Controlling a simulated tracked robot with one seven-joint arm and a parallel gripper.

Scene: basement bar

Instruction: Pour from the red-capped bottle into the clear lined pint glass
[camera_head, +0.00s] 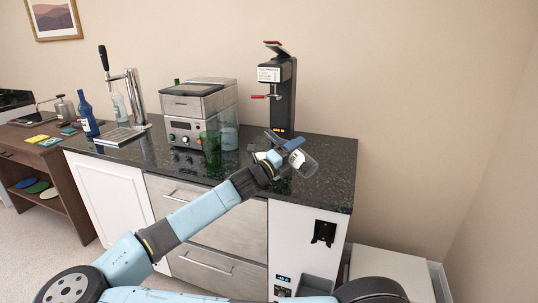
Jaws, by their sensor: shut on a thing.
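My gripper (283,150) is over the right part of the dark counter, shut on a clear container (306,166). The container is tilted and sticks out to the lower right of the fingers. Whether it is the red-capped bottle or the lined pint glass, I cannot tell; no red cap shows on it. A clear glass (230,138) stands on the counter to the left of my gripper, beside a green translucent vessel (211,134). Lines on the clear glass are too small to make out.
A boxy metal machine (188,108) stands behind the green vessel. A black upright device (283,95) with red handles stands behind my gripper. A tap tower (133,98), a blue bottle (87,115) and a clear bottle (119,108) are at left. The counter's right end (335,165) is clear.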

